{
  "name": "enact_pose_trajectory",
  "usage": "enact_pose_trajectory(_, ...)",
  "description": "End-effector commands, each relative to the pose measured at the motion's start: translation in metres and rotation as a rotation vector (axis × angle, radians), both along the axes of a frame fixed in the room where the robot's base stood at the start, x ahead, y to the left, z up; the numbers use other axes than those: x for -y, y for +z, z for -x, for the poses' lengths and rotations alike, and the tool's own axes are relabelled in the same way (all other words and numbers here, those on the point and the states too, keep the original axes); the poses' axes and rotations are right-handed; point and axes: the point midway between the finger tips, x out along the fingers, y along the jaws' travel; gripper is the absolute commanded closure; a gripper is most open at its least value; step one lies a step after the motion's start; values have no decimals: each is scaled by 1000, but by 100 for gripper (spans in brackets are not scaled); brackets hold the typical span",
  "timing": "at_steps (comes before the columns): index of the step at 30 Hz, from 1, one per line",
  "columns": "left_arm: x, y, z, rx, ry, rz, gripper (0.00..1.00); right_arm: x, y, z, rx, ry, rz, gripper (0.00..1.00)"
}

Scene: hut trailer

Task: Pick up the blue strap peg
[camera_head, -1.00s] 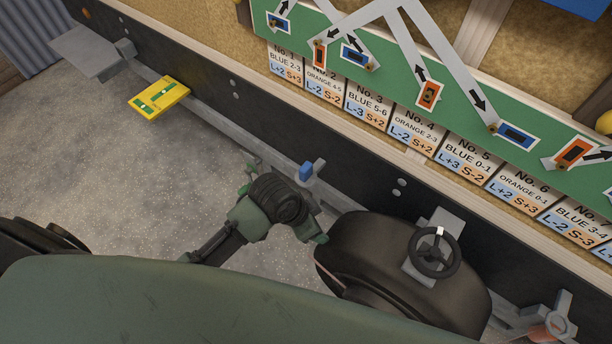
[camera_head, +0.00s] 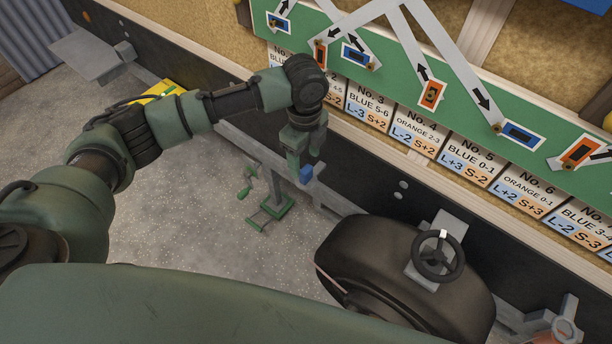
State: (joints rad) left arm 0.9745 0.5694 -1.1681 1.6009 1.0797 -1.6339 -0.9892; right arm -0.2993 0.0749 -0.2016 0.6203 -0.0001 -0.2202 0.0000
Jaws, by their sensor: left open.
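The blue strap peg (camera_head: 306,174) is a small blue block on the grey rail along the dark trailer side, near the middle of the head view. My left gripper (camera_head: 306,154) is open and points down just above the peg. One finger is left of the peg and the other is to its upper right. The fingertips are very near the peg; I cannot tell whether they touch it or straddle it. The upper part of the peg is partly hidden by the fingers. My right gripper is not in view.
A black wheel (camera_head: 395,275) with a small handwheel (camera_head: 437,255) stands right of the peg. A green crank stand (camera_head: 272,212) is below it. A green board with numbered cards (camera_head: 460,150) lies behind. A yellow block (camera_head: 166,90) is partly hidden by my arm.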

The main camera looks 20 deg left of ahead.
Motion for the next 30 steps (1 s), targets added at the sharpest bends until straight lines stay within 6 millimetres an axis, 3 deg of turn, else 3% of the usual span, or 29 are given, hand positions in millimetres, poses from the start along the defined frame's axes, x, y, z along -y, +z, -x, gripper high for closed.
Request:
enact_pose_trajectory(12,2,-55,-4,1,1,1,40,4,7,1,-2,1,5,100)
enact_pose_trajectory(21,2,-60,-4,3,0,1,40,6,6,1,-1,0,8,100)
enact_pose_trajectory(27,2,-59,-4,3,0,1,96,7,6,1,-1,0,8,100)
enact_pose_trajectory(30,2,-59,-4,3,0,2,100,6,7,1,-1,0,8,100)
